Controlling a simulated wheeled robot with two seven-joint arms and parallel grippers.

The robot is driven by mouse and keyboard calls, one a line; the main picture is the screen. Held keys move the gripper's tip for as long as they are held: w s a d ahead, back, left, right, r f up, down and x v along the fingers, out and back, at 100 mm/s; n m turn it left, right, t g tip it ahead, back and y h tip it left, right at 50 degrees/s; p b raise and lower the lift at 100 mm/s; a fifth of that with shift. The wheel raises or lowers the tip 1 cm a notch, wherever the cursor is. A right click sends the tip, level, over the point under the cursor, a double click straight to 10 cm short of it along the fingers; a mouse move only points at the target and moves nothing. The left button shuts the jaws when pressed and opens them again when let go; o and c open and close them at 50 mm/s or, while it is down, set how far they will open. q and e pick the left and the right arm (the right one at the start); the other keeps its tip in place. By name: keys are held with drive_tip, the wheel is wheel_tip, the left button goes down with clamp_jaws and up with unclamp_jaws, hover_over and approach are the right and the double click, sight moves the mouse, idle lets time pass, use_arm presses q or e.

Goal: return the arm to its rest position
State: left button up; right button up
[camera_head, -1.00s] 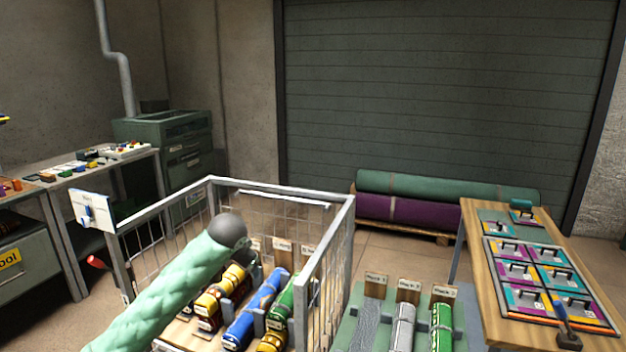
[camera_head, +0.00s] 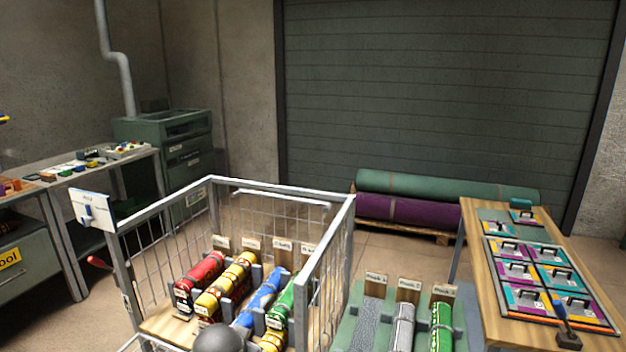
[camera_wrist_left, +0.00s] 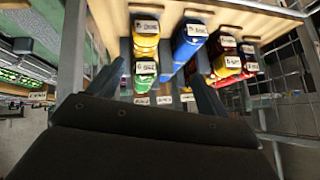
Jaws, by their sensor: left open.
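My left gripper (camera_wrist_left: 155,72) is open, with its two dark fingers apart and nothing held between them. In the left wrist view, the wire cart's rolled rugs show beyond the fingers, among them a blue roll (camera_wrist_left: 187,45) and a yellow roll (camera_wrist_left: 146,45). In the head view the left gripper itself does not show. Only a dark rounded part of what looks like my left arm shows at the bottom edge, in front of the cart's rolls. My right gripper is in neither view.
The wire cart (camera_head: 282,190) holds red, yellow, blue and green rolls (camera_head: 286,300) in a labelled rack. To its right, a low rack holds grey and green rolls (camera_head: 441,325). A wooden table (camera_head: 480,250) stands at right, workbenches (camera_head: 60,190) at left. Bare floor lies behind the cart.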

use_arm(q)
drive_tip(key=s+f+n+g, duration=0.1)
drive_tip(key=s+f+g, duration=0.1)
drive_tip(key=s+f, duration=0.6)
drive_tip(key=s+f+n+g, duration=0.1)
drive_tip(key=s+f+g, duration=0.1)
drive_tip(key=s+f, duration=0.6)
drive_tip(key=s+f+g, duration=0.2)
drive_tip(key=s+f, duration=0.6)
drive_tip(key=s, duration=1)
drive_tip(key=shift+s+d+n+g+h, duration=0.15)
drive_tip(key=shift+d+n+g+h, duration=0.1)
drive_tip(key=shift+n+g+h, duration=0.15)
